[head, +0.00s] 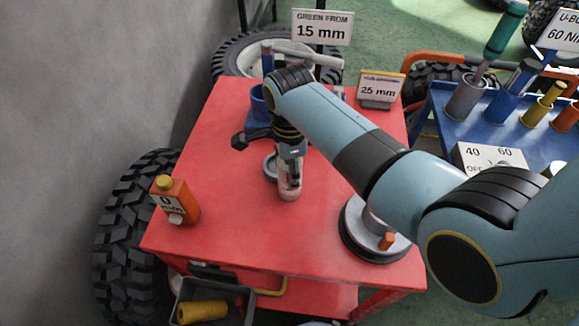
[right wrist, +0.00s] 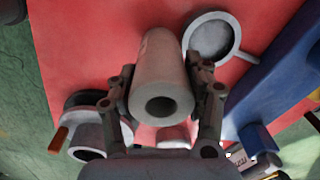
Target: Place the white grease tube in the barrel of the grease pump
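The white grease tube (head: 289,191) is upright at my right gripper (head: 290,168), over the middle of the red table. In the right wrist view the tube (right wrist: 160,75) shows its hollow near end, and the fingers (right wrist: 163,92) close on it from both sides. I cannot tell whether the tube's lower end touches the table. A blue cup-like barrel (head: 258,104) on a blue base stands behind the gripper, partly hidden by my arm; it looks like the grease pump. My left gripper is not in view.
The red table (head: 225,225) has free room at its front. An orange box (head: 175,200) stands front left. A round grey dish (right wrist: 212,36) lies beside the tube. A round grey plate (head: 368,247) sits front right. A blue cart (head: 535,142) with cups stands right.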

